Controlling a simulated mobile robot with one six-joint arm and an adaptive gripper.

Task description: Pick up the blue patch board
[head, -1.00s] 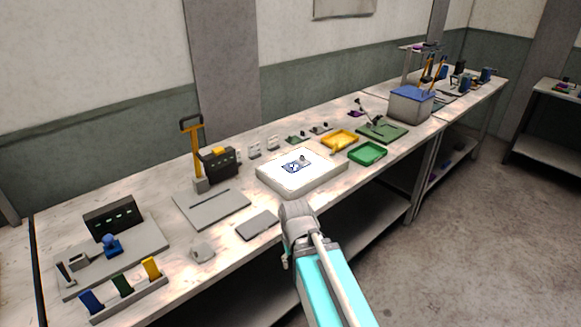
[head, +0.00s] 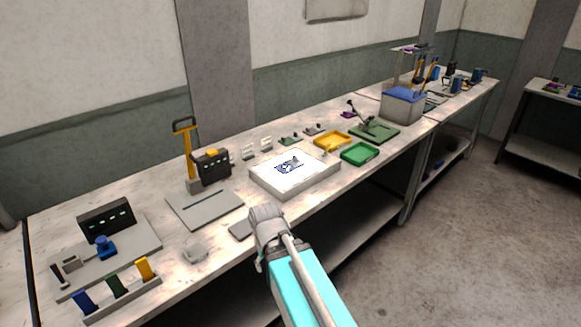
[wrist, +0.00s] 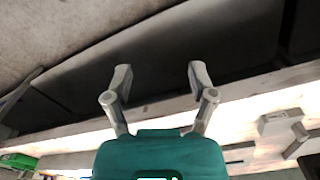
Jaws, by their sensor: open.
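A rack (head: 125,303) at the front left of the bench holds upright blue, dark green and yellow boards. The blue board (head: 83,301) is at its left end; I take it as the blue patch board, though its details are too small to read. My gripper is open and empty in the wrist view (wrist: 160,78), its two fingers spread apart near the bench edge. In the head view my arm end is by the bench's front edge, well right of the rack, and its fingers cannot be made out.
A white light box (head: 296,182) carries a small blue-patterned piece (head: 288,163). Yellow (head: 332,141) and green (head: 361,153) trays lie to its right. A grey plate (head: 205,210), a pale rounded object (head: 194,251) and a dark panel (head: 106,218) stand leftward. Floor is clear at right.

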